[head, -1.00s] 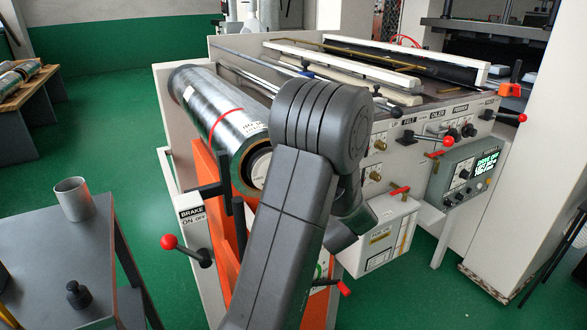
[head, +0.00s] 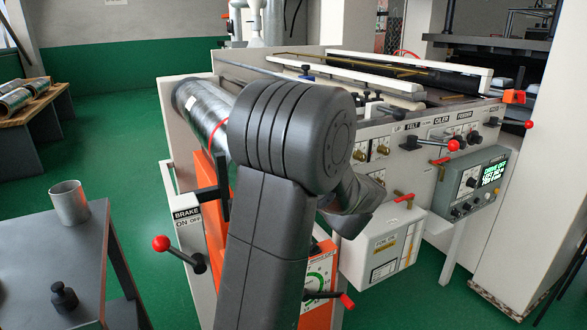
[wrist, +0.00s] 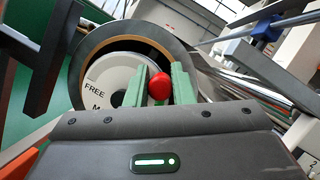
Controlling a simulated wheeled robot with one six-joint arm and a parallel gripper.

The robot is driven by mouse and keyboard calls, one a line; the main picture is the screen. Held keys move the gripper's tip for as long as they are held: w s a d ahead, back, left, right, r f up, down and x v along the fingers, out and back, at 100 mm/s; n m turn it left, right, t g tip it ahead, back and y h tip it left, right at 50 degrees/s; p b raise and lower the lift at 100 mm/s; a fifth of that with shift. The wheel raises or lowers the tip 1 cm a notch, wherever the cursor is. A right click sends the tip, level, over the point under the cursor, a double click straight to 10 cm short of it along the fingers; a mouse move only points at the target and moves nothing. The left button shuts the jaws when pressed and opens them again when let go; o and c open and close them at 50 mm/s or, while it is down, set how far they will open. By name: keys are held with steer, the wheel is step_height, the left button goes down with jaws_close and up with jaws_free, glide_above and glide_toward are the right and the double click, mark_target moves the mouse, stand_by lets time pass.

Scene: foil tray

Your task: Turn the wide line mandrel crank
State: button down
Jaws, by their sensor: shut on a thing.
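In the wrist view, my gripper (wrist: 159,82) has its two green fingers shut on the red crank knob (wrist: 158,87). The knob stands in front of the mandrel's end, a pale disc (wrist: 106,78) with the word FREE and other lettering partly covered. A dark ring of the roll surrounds the disc. In the head view, the silver foil roll (head: 203,108) lies on the machine, its near end hidden behind my arm. My gripper and the crank knob are hidden there too. The crank's arm cannot be made out.
The brake lever's red knob (head: 161,243) sticks out at the machine's lower left. Another red-tipped lever (head: 346,301) is low beside my arm. A grey table (head: 50,250) with a metal cup (head: 69,202) stands at left. Green floor is clear behind it.

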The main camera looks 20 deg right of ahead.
steer(key=s+a+f+n+g+b, duration=0.1)
steer(key=a+n+g+b, duration=0.5)
steer(key=n+b, duration=0.8)
steer(key=a+f+n, duration=0.1)
steer(key=a+n, duration=0.2)
steer(key=n, duration=0.1)
steer(key=shift+s+a+f+n+h, duration=0.3)
steer(key=shift+s+a+f+n, duration=0.05)
steer(key=shift+n, duration=0.05)
steer(key=c, duration=1.9)
jaws_free()
steer(key=shift+a+r+g, duration=0.2)
steer(key=shift+r+g, duration=0.1)
steer(key=shift+r, duration=0.05)
steer(key=o, duration=0.6)
steer(key=shift+d, duration=0.15)
steer(key=shift+o, duration=0.2)
steer(key=shift+f, duration=0.1)
steer(key=shift+s+d, duration=0.1)
steer(key=a+p+v, duration=0.2)
steer(key=p+v, duration=0.1)
steer(key=v, duration=1)
steer(key=shift+s+d, duration=0.2)
steer(key=shift+s, duration=0.55)
